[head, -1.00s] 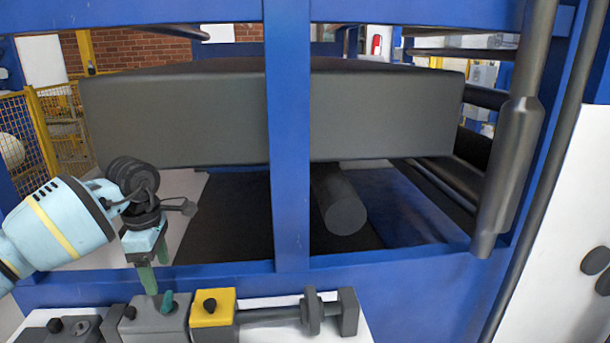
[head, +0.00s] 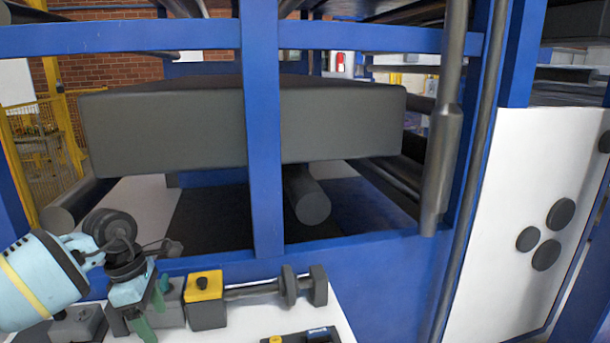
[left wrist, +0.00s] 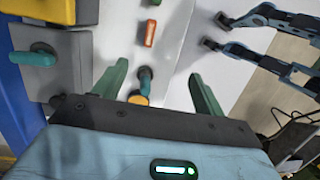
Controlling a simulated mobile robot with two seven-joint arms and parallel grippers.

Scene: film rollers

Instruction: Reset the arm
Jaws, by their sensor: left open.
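My left arm, with a light blue gripper body and green fingers, comes in at the lower left of the head view. My left gripper (head: 150,306) is over the row of small blocks at the front of the white tabletop. In the left wrist view its two green fingers (left wrist: 159,72) stand wide apart with nothing gripped. A teal knob (left wrist: 145,76) shows between and beyond them; I cannot tell how far below it is. My right gripper is not in the head view.
A blue frame (head: 262,130) holds a large grey block (head: 170,130) and rollers (head: 308,195). A yellow-topped block (head: 205,312) and a grey shaft piece (head: 290,287) sit on the tabletop (head: 262,318).

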